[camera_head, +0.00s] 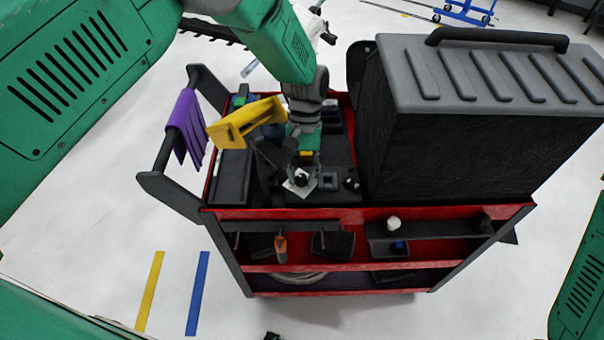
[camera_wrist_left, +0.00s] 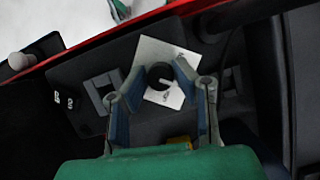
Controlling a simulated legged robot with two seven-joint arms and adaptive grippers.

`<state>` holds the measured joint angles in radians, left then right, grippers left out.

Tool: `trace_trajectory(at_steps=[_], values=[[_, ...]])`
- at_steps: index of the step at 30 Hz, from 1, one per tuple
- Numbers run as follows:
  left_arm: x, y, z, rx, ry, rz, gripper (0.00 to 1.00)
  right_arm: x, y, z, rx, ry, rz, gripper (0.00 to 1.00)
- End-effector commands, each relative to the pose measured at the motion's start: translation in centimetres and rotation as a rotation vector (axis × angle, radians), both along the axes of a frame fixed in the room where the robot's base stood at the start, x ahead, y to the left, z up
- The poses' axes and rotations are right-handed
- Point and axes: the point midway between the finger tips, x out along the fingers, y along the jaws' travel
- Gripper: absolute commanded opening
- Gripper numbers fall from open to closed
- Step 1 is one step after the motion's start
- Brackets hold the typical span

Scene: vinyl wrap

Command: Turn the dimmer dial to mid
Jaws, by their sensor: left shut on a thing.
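The dimmer dial (camera_wrist_left: 160,76) is a round black knob with a light mark, on a white square plate (camera_wrist_left: 172,57) in the left wrist view. In the head view the dial (camera_head: 301,178) shows small on its plate (camera_head: 299,187) near the cart's front edge. My left gripper (camera_wrist_left: 149,76) reaches down over the panel, its two fingers on either side of the dial and shut on it. In the head view the left gripper (camera_head: 302,166) covers part of the plate. The exact dial setting is too small to read. My right gripper is not in view.
The panel sits on a red and black cart (camera_head: 275,213). A big dark case (camera_head: 480,120) stands close on the right. A yellow tool (camera_head: 245,122) and a purple cloth (camera_head: 188,126) are at the left.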

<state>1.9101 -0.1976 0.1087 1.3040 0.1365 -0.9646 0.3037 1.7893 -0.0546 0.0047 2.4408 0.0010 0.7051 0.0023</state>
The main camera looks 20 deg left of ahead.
Motion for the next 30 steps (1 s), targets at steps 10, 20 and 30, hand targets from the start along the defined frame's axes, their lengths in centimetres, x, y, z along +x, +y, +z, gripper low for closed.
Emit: trace_trajectory(at_steps=[10, 20, 30], values=[[0.1, -0.1, 0.1, -0.001, -0.003, 0.002, 0.31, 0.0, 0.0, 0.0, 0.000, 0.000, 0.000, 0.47], [0.7, 0.1, 1.4, -0.001, -0.005, 0.002, 0.31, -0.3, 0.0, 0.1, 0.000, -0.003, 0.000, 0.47], [3.5, 0.4, 7.9, -0.001, -0.005, 0.002, 0.31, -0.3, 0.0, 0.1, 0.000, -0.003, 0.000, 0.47]])
